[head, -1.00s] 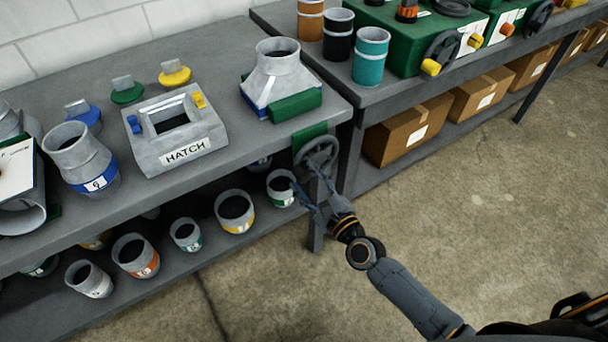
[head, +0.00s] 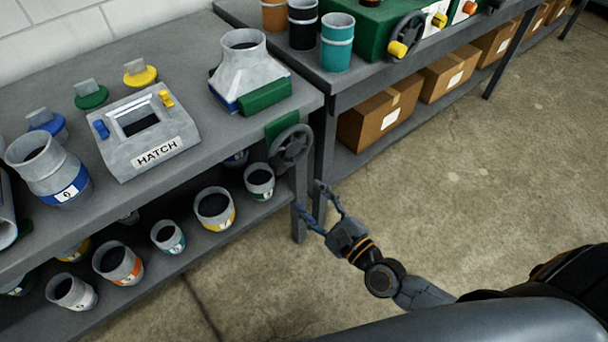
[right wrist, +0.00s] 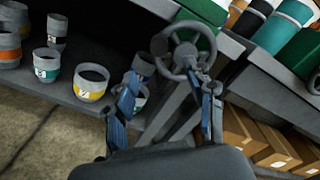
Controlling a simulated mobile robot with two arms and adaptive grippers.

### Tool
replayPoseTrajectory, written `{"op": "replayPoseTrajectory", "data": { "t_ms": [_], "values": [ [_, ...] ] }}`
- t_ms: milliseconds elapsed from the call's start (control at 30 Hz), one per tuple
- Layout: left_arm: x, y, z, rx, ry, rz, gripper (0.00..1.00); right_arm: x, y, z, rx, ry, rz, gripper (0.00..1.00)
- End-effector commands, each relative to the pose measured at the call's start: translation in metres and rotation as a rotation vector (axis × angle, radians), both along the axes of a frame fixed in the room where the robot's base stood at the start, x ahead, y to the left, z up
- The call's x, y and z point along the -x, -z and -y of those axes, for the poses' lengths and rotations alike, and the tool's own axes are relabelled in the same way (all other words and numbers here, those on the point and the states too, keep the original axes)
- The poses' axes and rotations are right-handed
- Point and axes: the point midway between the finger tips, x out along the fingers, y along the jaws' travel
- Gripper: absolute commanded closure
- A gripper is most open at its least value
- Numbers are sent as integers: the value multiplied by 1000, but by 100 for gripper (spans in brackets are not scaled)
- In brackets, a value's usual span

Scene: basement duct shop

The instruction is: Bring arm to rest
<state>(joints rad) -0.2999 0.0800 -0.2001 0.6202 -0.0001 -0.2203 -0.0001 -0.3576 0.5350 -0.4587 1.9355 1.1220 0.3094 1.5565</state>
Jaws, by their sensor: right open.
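My right gripper (head: 314,208) is open and empty in the head view. It is in front of the bench's right front corner, below and to the right of a grey handwheel (head: 291,145), and apart from it. In the right wrist view, the two spread fingers (right wrist: 168,100) show with the handwheel (right wrist: 184,52) beyond them. My right arm reaches in from the lower right of the head view. A large grey part of my own body crosses the bottom right. My left gripper is not in view.
The grey bench (head: 215,150) holds a HATCH block (head: 150,132) and a square-to-round duct piece (head: 247,65). Several banded collars (head: 214,205) stand on its lower shelf. Cardboard boxes (head: 378,112) sit under the right bench. The concrete floor (head: 470,200) at right is clear.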

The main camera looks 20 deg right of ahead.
Motion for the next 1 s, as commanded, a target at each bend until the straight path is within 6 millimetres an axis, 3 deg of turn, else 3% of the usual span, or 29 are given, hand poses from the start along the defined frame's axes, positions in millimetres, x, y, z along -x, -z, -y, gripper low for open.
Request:
{"op": "replayPoseTrajectory", "data": {
  "t_ms": [233, 367, 467, 533, 667, 800, 867, 1000],
  "values": [
    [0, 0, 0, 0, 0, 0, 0, -1, 4, 1, 17, 1, -1, 46],
    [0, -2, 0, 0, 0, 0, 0, -2, 40, 9, 193, 6, -13, 46],
    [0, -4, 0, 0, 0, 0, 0, 1, 99, 23, 475, -11, -40, 46],
    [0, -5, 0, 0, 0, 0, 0, 11, 150, 34, 710, -54, -74, 46],
    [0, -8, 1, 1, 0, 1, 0, 46, 241, 56, 1117, -203, -149, 46],
    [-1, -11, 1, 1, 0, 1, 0, 107, 328, 75, 1478, -462, -225, 46],
    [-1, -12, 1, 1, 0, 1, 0, 140, 360, 81, 1605, -603, -248, 46],
    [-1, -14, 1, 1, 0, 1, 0, 225, 419, 88, 1817, -978, -263, 46]
  ]
}}
